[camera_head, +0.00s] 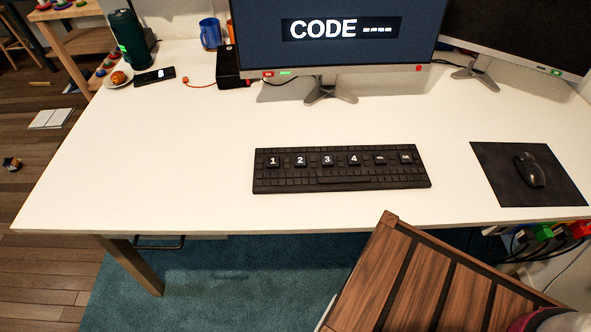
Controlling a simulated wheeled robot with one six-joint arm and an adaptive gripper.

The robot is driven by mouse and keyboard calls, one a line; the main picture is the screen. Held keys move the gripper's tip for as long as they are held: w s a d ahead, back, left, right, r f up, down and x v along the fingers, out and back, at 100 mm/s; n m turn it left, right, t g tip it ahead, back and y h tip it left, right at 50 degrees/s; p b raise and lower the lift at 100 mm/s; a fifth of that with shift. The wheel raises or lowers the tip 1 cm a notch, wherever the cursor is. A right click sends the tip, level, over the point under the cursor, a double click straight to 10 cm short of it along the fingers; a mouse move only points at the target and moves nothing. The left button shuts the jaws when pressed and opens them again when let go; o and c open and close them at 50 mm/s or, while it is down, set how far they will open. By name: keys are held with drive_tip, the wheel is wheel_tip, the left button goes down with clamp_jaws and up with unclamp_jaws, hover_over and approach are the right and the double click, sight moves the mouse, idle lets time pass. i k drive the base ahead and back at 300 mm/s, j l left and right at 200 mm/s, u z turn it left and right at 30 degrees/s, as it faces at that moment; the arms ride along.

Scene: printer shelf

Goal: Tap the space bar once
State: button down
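A black keyboard (340,169) lies flat on the white desk, right of the middle of the view. Several raised keys carry white labels, among them 1, 2, 3 and 4. The space bar (357,180) seems to be the long dark key in the keyboard's front row; it is hard to make out against the other keys. A monitor (335,45) behind the keyboard shows "CODE ----". My gripper is not in view.
The white desk (150,150) is clear left of the keyboard. A mouse (530,170) on a black pad (490,160) lies to the right. A slatted wooden chair (400,275) stands before the desk. A mug (210,33), phone (155,75) and green flask (128,38) stand or lie at the back left.

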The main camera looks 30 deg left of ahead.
sight(362, 179)
drive_tip(key=j+u, duration=0.15)
drive_tip(key=u, duration=1)
